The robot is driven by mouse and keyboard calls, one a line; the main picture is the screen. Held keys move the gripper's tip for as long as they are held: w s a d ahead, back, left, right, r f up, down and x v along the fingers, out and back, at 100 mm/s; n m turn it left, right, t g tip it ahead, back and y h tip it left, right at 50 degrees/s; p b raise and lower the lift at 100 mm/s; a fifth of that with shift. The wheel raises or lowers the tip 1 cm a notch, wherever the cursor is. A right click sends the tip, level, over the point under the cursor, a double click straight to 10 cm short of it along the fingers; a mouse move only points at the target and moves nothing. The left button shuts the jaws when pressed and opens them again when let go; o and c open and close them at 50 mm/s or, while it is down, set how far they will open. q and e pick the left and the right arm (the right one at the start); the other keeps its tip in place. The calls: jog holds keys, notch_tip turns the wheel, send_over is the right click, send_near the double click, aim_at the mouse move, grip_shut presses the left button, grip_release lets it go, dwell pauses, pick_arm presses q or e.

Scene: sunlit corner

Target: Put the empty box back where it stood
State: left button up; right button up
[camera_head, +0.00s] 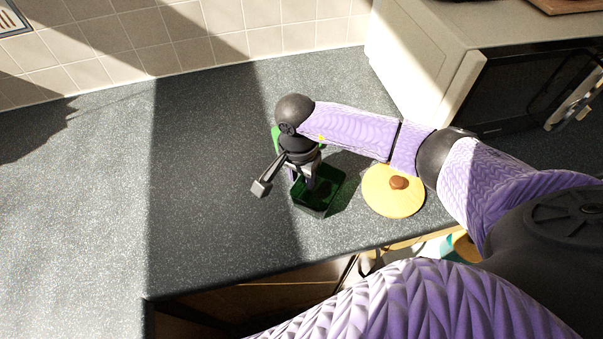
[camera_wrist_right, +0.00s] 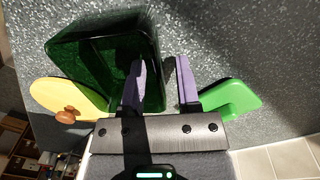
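The green box (camera_head: 325,203) stands upright and open-topped on the dark grey counter. In the right wrist view the box (camera_wrist_right: 75,50) fills the upper left; its shaded inside shows no clear contents. My right gripper (camera_head: 311,182) points down at the box's back left side. In the right wrist view my right gripper (camera_wrist_right: 161,66) has its fingers apart, one inside the box and one outside, with the box wall between them. A gap shows between the wall and the outer finger. My left gripper is not in view.
A round yellow board (camera_head: 392,205) with a brown knob-like piece (camera_head: 399,182) lies right of the box, near the front edge. A flat green piece (camera_wrist_right: 239,101) lies behind my gripper. A microwave (camera_head: 475,85) stands at back right. The counter's left is clear.

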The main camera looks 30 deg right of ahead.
notch_tip(320, 180, up, 12)
jog(key=p, duration=0.1)
jog(key=shift+w+a+r, duration=0.15)
jog(key=shift+w+a, duration=0.05)
jog(key=shift+w, duration=0.1)
